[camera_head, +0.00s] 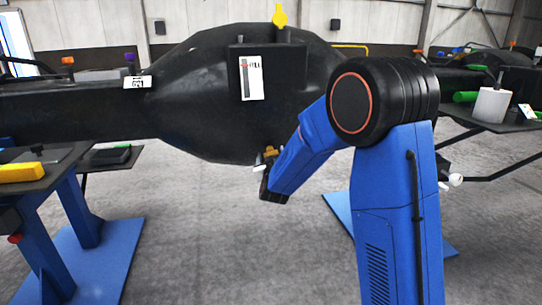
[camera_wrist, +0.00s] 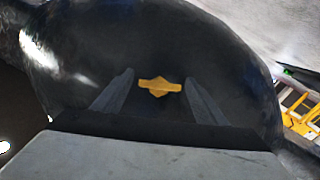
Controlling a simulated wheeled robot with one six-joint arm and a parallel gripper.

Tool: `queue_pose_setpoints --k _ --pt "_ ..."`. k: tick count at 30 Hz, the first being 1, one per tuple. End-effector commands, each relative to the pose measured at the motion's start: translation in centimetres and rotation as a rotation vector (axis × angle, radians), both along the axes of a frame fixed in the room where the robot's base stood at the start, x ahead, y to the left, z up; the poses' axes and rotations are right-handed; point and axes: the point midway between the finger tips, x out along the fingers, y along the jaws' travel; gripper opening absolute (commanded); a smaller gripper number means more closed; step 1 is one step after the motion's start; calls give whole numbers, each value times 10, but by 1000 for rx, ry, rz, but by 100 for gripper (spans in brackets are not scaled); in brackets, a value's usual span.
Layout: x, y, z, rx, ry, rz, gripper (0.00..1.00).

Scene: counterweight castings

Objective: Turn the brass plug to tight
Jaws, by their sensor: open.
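The brass plug (camera_wrist: 159,87) shows in the wrist view as a yellow-brass piece with a wing on each side, set against the dark round casting (camera_wrist: 160,40). In the head view the plug (camera_head: 270,151) is small, low on the black casting (camera_head: 205,105), and partly hidden by my arm. My gripper (camera_wrist: 158,88) is open, with one grey finger to the left of the plug and one to the right. Gaps show between the fingers and the plug. Whether the fingertips reach as deep as the plug I cannot tell. My gripper (camera_head: 264,172) is small in the head view.
A label plate (camera_head: 251,78) and a yellow fitting (camera_head: 279,15) are on the casting above. The floor below is clear.

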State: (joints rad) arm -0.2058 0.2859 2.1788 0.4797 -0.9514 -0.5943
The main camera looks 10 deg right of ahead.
Motion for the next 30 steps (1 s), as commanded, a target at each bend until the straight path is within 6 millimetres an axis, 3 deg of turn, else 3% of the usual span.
queue_pose_setpoints --k 10,15,30 --pt "3 0 0 0 0 0 63" --pt "3 -1 0 0 0 0 24" --pt "2 -2 0 96 0 53 24"
